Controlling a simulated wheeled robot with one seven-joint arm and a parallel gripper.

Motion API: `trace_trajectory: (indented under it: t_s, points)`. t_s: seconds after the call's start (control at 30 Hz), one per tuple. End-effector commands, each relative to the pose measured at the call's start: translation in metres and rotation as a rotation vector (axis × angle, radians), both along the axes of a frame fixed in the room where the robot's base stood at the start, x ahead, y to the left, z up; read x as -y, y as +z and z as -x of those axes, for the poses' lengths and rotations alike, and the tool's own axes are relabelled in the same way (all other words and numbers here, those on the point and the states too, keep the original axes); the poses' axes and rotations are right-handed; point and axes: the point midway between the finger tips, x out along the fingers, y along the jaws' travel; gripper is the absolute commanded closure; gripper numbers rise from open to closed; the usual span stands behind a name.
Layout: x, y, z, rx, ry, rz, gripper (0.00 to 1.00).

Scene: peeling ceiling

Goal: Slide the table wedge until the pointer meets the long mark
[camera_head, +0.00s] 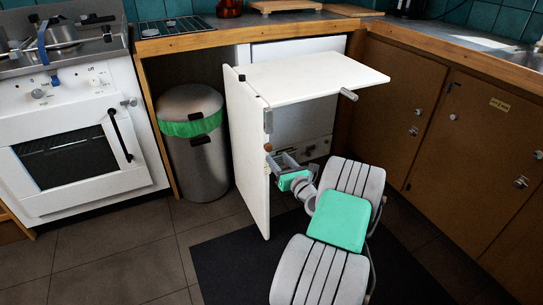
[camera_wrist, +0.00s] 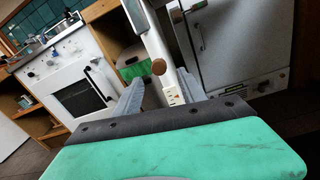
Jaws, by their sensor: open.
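The white table has a flat top (camera_head: 315,75) and an upright panel (camera_head: 245,150) on its left. A round brown knob (camera_head: 268,147) sits on the panel's edge and also shows in the wrist view (camera_wrist: 158,67). Just below the knob in the wrist view is a small pale plate with orange-red marks (camera_wrist: 174,97). I cannot make out the wedge, pointer or long mark for certain. My gripper (camera_head: 281,159) is open beside the panel, slightly below the knob. In the wrist view its fingers (camera_wrist: 160,80) stand apart, with the knob between them in the picture; contact is not clear.
A steel bin (camera_head: 195,155) with a green liner stands left of the panel. A white oven (camera_head: 75,150) is further left. Brown cupboards (camera_head: 400,100) close off the right side. A dark mat (camera_head: 230,265) covers the floor in front, with open tiles to its left.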

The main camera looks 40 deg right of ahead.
Motion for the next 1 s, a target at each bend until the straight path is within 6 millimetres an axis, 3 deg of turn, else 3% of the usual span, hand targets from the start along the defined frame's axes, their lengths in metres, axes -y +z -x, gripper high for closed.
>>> trace_trajectory:
  t_s: [0.1,0.3,0.57,1.0]
  points:
    - [0.004,-0.002,-0.025,-0.001,0.005,0.005,0.52]
    - [0.011,-0.001,-0.051,-0.003,0.004,0.005,0.52]
    - [0.013,0.0,-0.054,-0.004,0.002,0.004,0.52]
    - [0.012,0.0,-0.054,-0.004,0.002,0.005,0.86]
